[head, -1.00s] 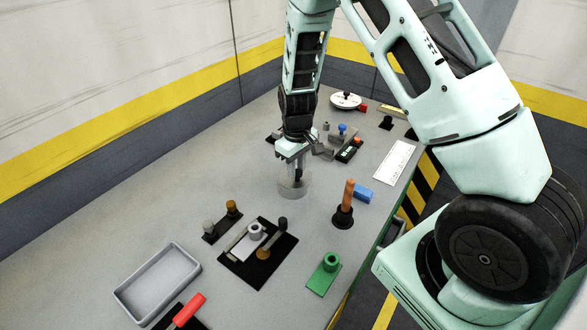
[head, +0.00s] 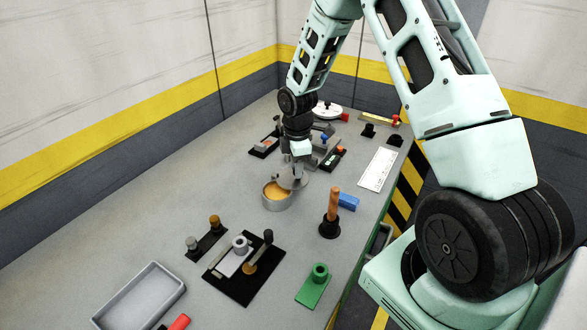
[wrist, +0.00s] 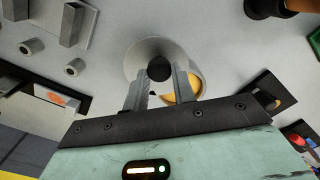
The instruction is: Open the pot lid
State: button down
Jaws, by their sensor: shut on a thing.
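The pot (head: 277,204) is a grey round vessel on the bench, with an orange inside showing at its open top. The lid (head: 299,183) is a grey disc set off to the right and back of the pot, overlapping part of the opening. My gripper (head: 291,174) is shut on the lid's dark knob. In the wrist view, the fingers of my gripper (wrist: 160,82) are at the dark knob (wrist: 159,68) of the lid (wrist: 147,50). The pot (wrist: 197,76) shows partly behind the lid and a finger. I cannot tell whether lid and rim touch.
A plunger-like tool with an orange handle (head: 333,205) and a blue block (head: 348,202) stand right of the pot. A black board with parts (head: 236,286), a green holder (head: 314,288) and a grey tray (head: 140,297) are nearer. Bench left of the pot is clear.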

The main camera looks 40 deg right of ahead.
jog(key=w+d+n, duration=0.1)
jog(key=n, duration=0.1)
jog(key=n+p, duration=0.1)
jog(key=shift+w+d+r+n+p, duration=0.15)
jog(key=shift+w+d+n+p, duration=0.15)
jog(key=shift+w+d+n, duration=0.1)
jog(key=shift+w+d+n+p, duration=0.25)
jog(key=shift+w+n+p, duration=0.3)
jog(key=shift+n, duration=0.45)
jog(key=shift+w+d+n+p, duration=0.3)
jog(key=shift+w+n, duration=0.35)
jog(key=shift+n, duration=0.35)
jog(key=c, duration=1.1)
grip_release()
jog(key=shift+c, duration=0.2)
notch_tip(320, 180, up, 17)
jog(key=b, duration=0.3)
jog(key=shift+a+r, duration=0.1)
jog(key=shift+a, duration=0.05)
